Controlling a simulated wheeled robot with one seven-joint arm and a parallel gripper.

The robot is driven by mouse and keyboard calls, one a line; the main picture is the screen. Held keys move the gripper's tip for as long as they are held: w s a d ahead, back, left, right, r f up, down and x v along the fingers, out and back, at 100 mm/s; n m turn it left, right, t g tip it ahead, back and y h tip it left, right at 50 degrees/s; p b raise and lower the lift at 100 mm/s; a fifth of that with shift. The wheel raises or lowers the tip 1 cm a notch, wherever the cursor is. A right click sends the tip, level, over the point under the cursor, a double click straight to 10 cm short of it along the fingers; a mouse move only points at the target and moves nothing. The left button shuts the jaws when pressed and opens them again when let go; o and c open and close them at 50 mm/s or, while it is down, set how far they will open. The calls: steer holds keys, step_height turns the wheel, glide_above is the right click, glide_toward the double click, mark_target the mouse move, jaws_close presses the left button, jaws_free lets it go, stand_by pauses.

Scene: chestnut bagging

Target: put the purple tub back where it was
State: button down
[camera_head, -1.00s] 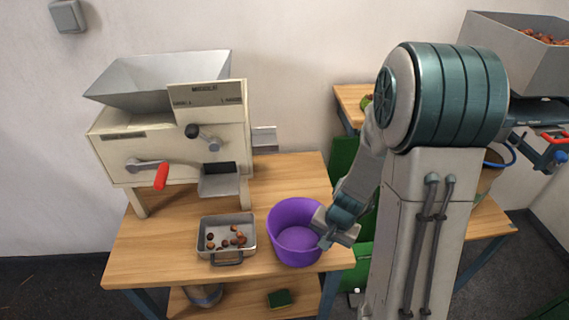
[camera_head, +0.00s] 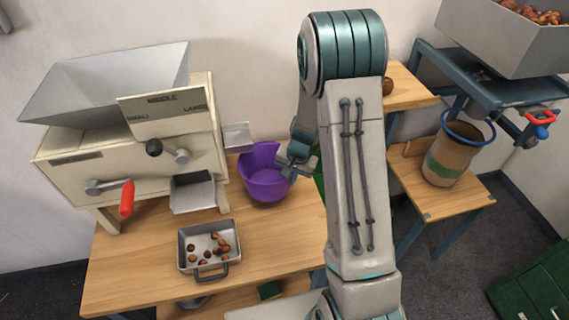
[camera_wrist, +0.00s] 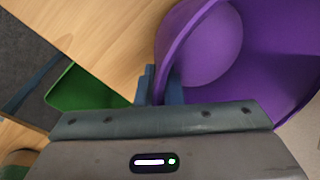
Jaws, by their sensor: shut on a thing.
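The purple tub (camera_head: 264,181) looks empty and is at the back right of the wooden table (camera_head: 120,262), right of the grading machine, below its side chute. My gripper (camera_head: 292,167) is shut on the tub's right rim. In the wrist view the tub's wall (camera_wrist: 215,45) runs between the fingers of my gripper (camera_wrist: 160,86). The tub looks slightly tilted. Whether its base touches the table I cannot tell.
The cream grading machine (camera_head: 90,150) with a side chute (camera_head: 238,136) stands left of the tub. A metal tray (camera_head: 187,262) with several chestnuts lies in front. The table's front right is clear.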

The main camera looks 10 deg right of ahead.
steer(key=p, duration=0.2)
glide_toward(268, 174)
steer(key=d+f, duration=0.1)
steer(key=d, duration=0.1)
steer(key=d+f, duration=0.1)
steer(key=d, duration=0.1)
steer(key=shift+s+f, duration=0.25)
steer(key=shift+f, duration=0.05)
steer(key=shift+f+p, duration=0.3)
steer(key=shift+f, duration=1.5)
steer(key=shift+f, duration=0.15)
steer(key=c, duration=1.6)
jaws_free()
steer(key=shift+o, duration=0.2)
